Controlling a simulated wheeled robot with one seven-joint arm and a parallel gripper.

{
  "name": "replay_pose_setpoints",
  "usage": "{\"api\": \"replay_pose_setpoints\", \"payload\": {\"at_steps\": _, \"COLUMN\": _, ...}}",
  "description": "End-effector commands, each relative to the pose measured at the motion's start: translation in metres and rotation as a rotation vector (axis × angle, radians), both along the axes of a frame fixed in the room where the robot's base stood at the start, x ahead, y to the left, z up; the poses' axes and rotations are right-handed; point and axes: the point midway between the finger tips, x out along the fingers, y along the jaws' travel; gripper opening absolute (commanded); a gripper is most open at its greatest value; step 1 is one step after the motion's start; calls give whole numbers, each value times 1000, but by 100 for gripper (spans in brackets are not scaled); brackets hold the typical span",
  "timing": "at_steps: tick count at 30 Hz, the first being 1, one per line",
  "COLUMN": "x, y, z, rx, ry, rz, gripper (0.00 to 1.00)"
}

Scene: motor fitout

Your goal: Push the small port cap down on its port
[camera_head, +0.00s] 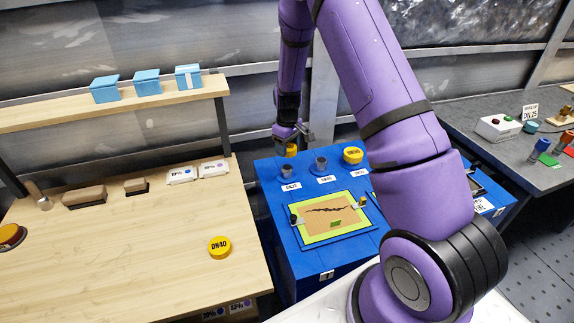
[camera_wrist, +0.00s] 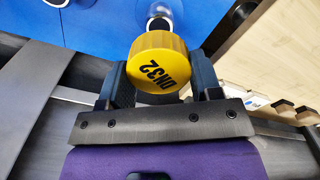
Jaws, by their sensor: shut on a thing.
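The small yellow cap (camera_wrist: 158,62), marked DN32, is between the fingers of my gripper (camera_wrist: 158,84), which is shut on it. In the head view the cap (camera_head: 291,150) is held by my gripper (camera_head: 290,136) just above the small port (camera_head: 287,171) at the left of the blue bench. The cap looks tilted in the wrist view. A metal port (camera_wrist: 158,20) shows beyond the cap there, partly hidden by it. I cannot tell whether cap and port touch.
The middle port (camera_head: 321,164) is uncapped. A larger yellow cap (camera_head: 352,155) is on the right port. A DN40 cap (camera_head: 219,247) lies on the wooden table (camera_head: 130,260). A green-bordered panel (camera_head: 333,232) lies in front of the ports. Blue boxes (camera_head: 147,82) stand on the shelf.

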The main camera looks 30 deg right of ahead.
Motion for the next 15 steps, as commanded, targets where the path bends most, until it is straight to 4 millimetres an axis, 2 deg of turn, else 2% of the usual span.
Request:
{"api": "replay_pose_setpoints", "payload": {"at_steps": 7, "x": 5, "y": -5, "z": 0, "rx": -2, "ry": 2, "rz": -4, "gripper": 37}}
{"api": "replay_pose_setpoints", "payload": {"at_steps": 15, "x": 5, "y": -4, "z": -20, "rx": -2, "ry": 3, "rz": -3, "gripper": 37}}
